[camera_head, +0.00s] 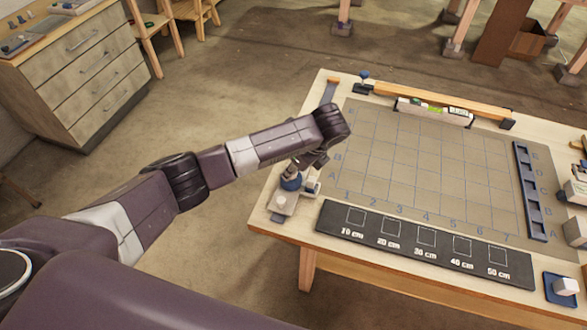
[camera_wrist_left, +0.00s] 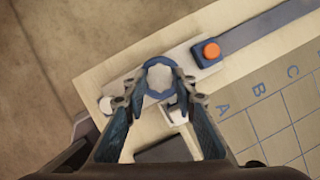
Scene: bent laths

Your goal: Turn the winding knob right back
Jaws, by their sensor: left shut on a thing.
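The winding knob is blue (camera_head: 291,182) and sits on a pale base (camera_head: 284,203) at the left end of the table. In the left wrist view the knob (camera_wrist_left: 159,92) shows from above, with a pale top inside a blue rim. My left gripper (camera_wrist_left: 160,80) reaches down over it, a finger on each side, shut on the knob. In the head view my left gripper (camera_head: 294,168) is small and partly hidden by its own wrist. I cannot read the knob's turn angle. My right gripper is in neither view.
An orange button (camera_wrist_left: 211,50) sits beside the knob on the pale base. A gridded mat (camera_head: 430,165) covers the table's middle. A black strip with length marks (camera_head: 400,243) lies at the front. A wooden lath (camera_head: 440,102) runs along the back.

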